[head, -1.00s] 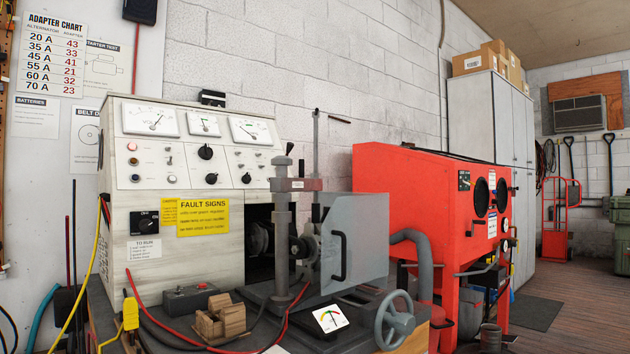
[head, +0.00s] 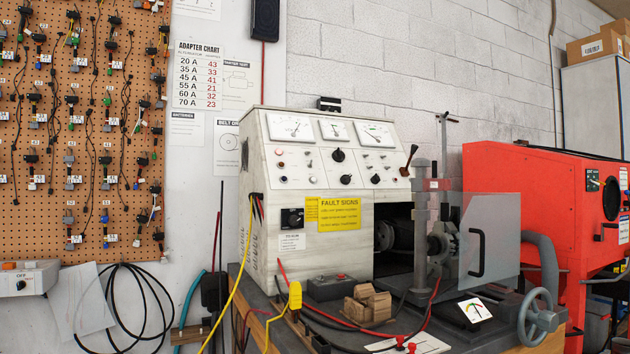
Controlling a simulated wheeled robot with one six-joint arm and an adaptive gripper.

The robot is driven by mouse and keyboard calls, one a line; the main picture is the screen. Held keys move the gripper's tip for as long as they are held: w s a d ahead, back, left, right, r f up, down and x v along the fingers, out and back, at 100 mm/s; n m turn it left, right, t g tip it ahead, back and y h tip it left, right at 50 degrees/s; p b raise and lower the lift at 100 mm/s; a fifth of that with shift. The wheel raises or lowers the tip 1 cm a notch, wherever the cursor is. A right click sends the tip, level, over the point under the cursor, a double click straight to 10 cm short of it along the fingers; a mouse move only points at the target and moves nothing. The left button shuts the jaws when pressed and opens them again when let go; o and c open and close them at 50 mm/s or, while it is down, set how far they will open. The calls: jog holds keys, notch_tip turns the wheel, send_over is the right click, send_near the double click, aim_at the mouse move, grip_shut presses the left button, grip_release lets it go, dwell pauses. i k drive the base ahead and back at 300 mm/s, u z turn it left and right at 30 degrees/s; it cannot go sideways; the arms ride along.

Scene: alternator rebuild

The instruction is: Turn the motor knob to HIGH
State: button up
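The white test bench (head: 256,180) stands against the wall, with three gauges along its top. A black knob on a black plate (head: 292,218) sits low on its front, left of the yellow FAULT SIGNS label (head: 339,213). More black knobs are on the upper panel: a large one (head: 338,155), a second (head: 342,176) and a third (head: 376,179). The markings around all these knobs are too small to read, so I cannot tell which is the motor knob or where it points. My gripper is not in view.
A clear guard (head: 497,240), a handwheel (head: 537,318) and wooden blocks (head: 367,304) are at the bench front. A red cabinet (head: 530,190) stands to the right. A pegboard of cables (head: 88,110) and a box marked OFF (head: 22,279) are at left.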

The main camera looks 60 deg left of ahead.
aim_at(345, 180)
jog(key=z, duration=0.2)
jog(key=k, duration=0.55)
jog(key=u, duration=2.15)
